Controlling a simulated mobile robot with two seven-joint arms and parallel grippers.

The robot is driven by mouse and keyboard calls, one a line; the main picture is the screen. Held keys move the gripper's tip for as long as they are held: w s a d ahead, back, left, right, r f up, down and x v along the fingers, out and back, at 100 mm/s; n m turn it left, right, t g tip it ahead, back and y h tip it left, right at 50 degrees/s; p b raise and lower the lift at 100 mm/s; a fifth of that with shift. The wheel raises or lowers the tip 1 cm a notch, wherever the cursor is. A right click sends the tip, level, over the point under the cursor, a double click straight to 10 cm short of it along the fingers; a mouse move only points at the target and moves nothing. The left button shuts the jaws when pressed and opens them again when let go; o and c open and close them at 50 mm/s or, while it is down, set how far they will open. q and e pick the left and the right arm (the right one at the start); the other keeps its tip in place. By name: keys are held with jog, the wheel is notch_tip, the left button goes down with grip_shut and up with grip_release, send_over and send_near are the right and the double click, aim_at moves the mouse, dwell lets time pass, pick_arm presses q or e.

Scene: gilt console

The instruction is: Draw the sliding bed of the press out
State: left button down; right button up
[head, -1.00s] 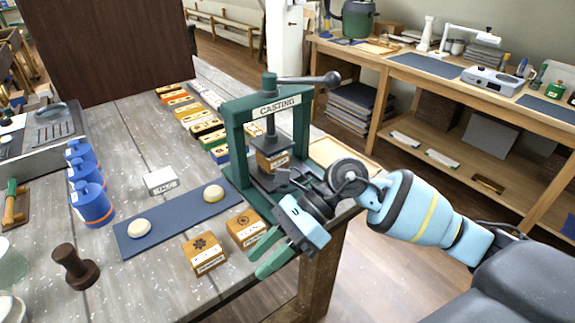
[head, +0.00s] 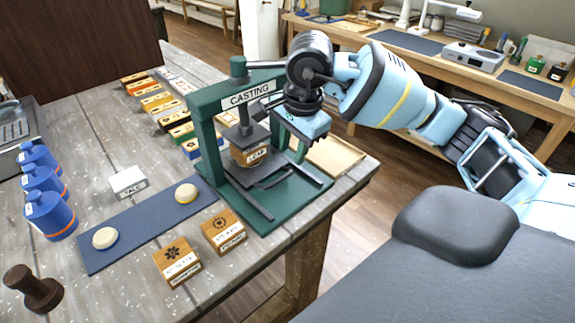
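The green press (head: 206,125), labelled CASTING, stands at the table's right edge. Its dark platen (head: 247,133) is just above or on a wooden block (head: 252,155) inside the frame. Dark rails or bed parts (head: 266,182) show on the green base (head: 300,193); the bed's exact outline is unclear. The lever (head: 266,64) runs right from the screw top, and its knob is hidden behind my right arm. My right gripper (head: 292,146) points down beside the press's right post. Its fingers blend with the green post, so their opening is unclear. My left gripper is out of view.
Two stamp blocks (head: 178,262) (head: 223,232) stand in front of the press. A blue mat (head: 140,226) with two pale round pieces lies left, beside blue bottles (head: 48,214) and a dark stamp (head: 33,290). Several coloured blocks (head: 167,108) line up behind.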

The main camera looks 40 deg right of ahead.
aim_at(288, 173)
jog(key=f, duration=0.4)
jog(key=w+f, duration=0.1)
jog(key=f, duration=0.1)
jog(key=shift+f, duration=0.2)
jog(key=shift+c, duration=0.4)
grip_shut()
